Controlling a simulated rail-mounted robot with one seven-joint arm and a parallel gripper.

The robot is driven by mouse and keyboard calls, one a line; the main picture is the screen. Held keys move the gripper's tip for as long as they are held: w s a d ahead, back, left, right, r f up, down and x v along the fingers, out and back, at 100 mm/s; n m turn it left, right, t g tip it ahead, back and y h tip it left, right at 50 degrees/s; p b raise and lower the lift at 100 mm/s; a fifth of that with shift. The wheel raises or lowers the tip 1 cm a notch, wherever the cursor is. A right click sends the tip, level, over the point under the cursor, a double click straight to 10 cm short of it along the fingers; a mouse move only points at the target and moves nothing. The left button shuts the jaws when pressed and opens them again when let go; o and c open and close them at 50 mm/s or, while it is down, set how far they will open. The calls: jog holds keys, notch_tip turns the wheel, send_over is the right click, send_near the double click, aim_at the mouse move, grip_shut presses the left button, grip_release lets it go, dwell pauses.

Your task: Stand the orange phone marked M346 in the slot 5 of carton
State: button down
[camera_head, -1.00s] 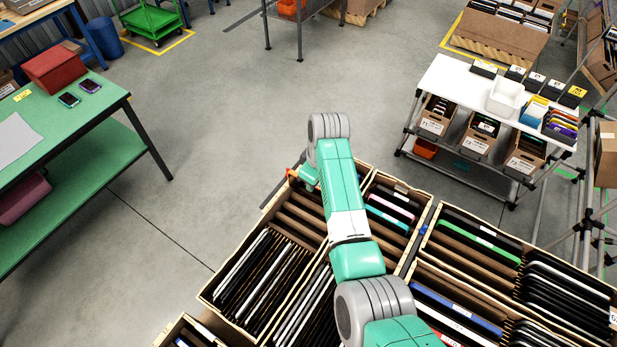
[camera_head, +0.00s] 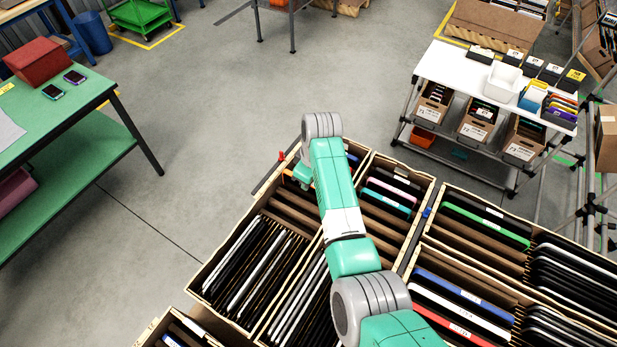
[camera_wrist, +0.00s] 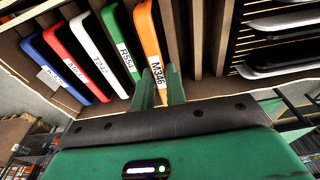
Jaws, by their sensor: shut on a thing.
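The orange phone marked M346 (camera_wrist: 148,35) is upright in the wrist view, between the fingers of my gripper (camera_wrist: 160,88), which are shut on its labelled near end. It stands inside or just over a brown carton (camera_wrist: 222,90), to the right of a row of phones. A green phone (camera_wrist: 118,38) is directly left of it, then a white phone (camera_wrist: 95,50), a red phone (camera_wrist: 78,62) and a blue phone (camera_wrist: 50,62). How deep the orange phone sits cannot be told. In the head view my arm hides most of the gripper area.
Brown dividers with empty gaps (camera_wrist: 199,40) lie right of the orange phone. Black and silver devices (camera_wrist: 282,22) fill the neighbouring carton. In the head view, cartons crowd around my arm, one with dark and silver devices (camera_head: 255,262). A green table (camera_head: 85,95) stands left, with open floor between.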

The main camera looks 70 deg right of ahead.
jog(key=shift+f+b, duration=0.9)
jog(key=shift+f, duration=0.8)
jog(key=shift+f, duration=0.4)
jog(key=c, duration=1.3)
grip_release()
jog(key=shift+c, duration=0.2)
jog(key=r, duration=0.5)
jog(key=s+r, duration=0.1)
jog(key=r, duration=0.1)
jog(key=shift+s+r, duration=0.1)
jog(key=shift+r, duration=0.3)
jog(key=shift+r, duration=0.1)
